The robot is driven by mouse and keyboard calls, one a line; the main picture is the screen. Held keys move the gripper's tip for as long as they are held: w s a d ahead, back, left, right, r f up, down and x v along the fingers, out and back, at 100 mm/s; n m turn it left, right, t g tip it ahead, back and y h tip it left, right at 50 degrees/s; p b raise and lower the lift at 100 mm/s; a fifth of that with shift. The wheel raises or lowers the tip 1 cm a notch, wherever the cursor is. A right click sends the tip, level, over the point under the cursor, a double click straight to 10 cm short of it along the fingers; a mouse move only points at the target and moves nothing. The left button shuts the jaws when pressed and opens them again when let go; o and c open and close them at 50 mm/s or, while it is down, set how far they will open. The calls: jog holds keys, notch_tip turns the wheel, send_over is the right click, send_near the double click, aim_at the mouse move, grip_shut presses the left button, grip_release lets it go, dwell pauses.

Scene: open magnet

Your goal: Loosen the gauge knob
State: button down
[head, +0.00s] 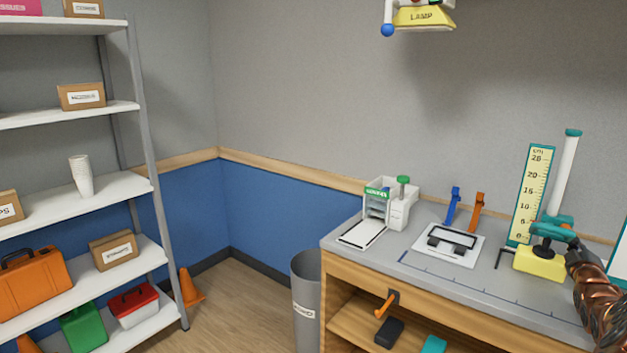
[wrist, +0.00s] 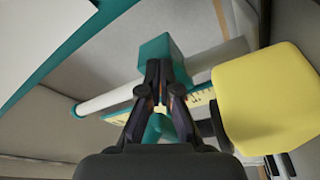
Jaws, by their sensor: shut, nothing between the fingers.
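The gauge stands on the bench at the right of the head view. It has a yellow base (head: 540,262), a white post (head: 565,172), an upright numbered scale (head: 530,195) and a teal slider (head: 553,229) low on the post. A dark round part, seemingly the knob (head: 541,246), sits under the slider, just above the base. My gripper (head: 573,247) is right beside the slider on its right. In the wrist view my gripper (wrist: 165,88) is shut and empty, its tips in front of a teal block (wrist: 160,55). The yellow base (wrist: 265,98) is at the right. Contact cannot be told.
A white-and-green device (head: 398,205), a white plate with a dark frame (head: 450,243), and blue (head: 453,205) and orange (head: 476,212) levers are left of the gauge. A bin (head: 306,300) and shelving (head: 75,205) stand further left.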

jog(key=shift+s+d+r+b, duration=0.15)
jog(key=shift+r+b, duration=0.55)
jog(key=shift+b, duration=1.05)
jog(key=shift+s+d+f, duration=0.1)
jog(key=shift+s+d, duration=0.05)
jog(key=shift+d, duration=0.15)
dwell(0.4)
jog(key=shift+s+b, duration=0.1)
jog(key=shift+b, duration=0.2)
jog(key=b+v, duration=0.3)
jog(key=b, duration=0.1)
jog(key=a+b+v, duration=0.1)
jog(key=b+v, duration=0.1)
jog(key=shift+s+a+r+b, duration=0.1)
jog(key=shift+a+r+b, duration=0.1)
jog(key=shift+r+b, duration=0.1)
jog(key=shift+s, duration=0.1)
